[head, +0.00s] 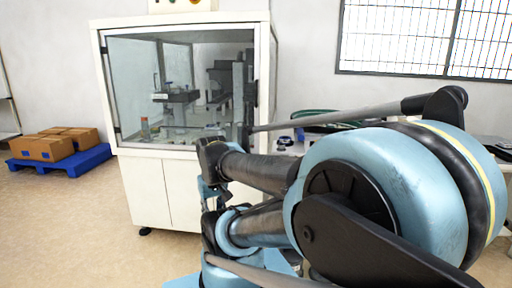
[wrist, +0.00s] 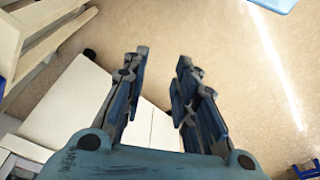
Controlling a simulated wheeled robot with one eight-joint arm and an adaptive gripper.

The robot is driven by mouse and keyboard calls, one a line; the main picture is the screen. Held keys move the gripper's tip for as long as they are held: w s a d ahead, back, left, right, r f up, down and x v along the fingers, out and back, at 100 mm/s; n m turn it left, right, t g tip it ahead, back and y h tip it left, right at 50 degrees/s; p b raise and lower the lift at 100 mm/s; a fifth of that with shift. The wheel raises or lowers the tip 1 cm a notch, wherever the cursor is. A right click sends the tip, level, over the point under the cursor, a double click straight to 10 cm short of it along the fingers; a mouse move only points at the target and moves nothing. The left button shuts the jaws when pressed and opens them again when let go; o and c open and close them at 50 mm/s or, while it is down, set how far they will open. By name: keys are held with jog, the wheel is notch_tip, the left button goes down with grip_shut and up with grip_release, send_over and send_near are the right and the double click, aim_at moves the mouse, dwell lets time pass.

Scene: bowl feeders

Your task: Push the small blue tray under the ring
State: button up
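My gripper (wrist: 163,60) is open in the wrist view, its two dark blue fingers apart with nothing between them. Pale floor and white cabinet panels show beyond the fingers. In the head view my arm fills the right and centre, and its far end hangs in front of the white cabinet. I cannot make out the small blue tray or the ring in either view. The glazed enclosure (head: 185,85) holds dark machinery and small items too small to tell apart.
The enclosure sits on a white cabinet (head: 160,190). A blue pallet (head: 88,160) with brown boxes (head: 45,148) lies on the floor at the left. A cluttered table stands behind my arm at the right. The floor at the front left is clear.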

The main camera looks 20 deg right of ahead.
jog(key=shift+w+d, duration=0.2)
jog(key=shift+d, duration=0.05)
jog(key=w+d+r+m+g+h, duration=0.3)
jog(key=w+d+r+m+h, duration=0.1)
jog(key=w+d+r+m, duration=0.75)
jog(key=w+d+f+m+g+h, duration=0.1)
jog(key=w+d+m, duration=0.5)
jog(key=w+d, duration=0.2)
jog(key=w+d+f+m+g+h, duration=0.1)
jog(key=w+d+f+m+g, duration=0.1)
jog(key=w+d+m, duration=0.5)
jog(key=w+d, duration=0.2)
jog(key=d, duration=0.3)
jog(key=shift+d+f+h, duration=0.3)
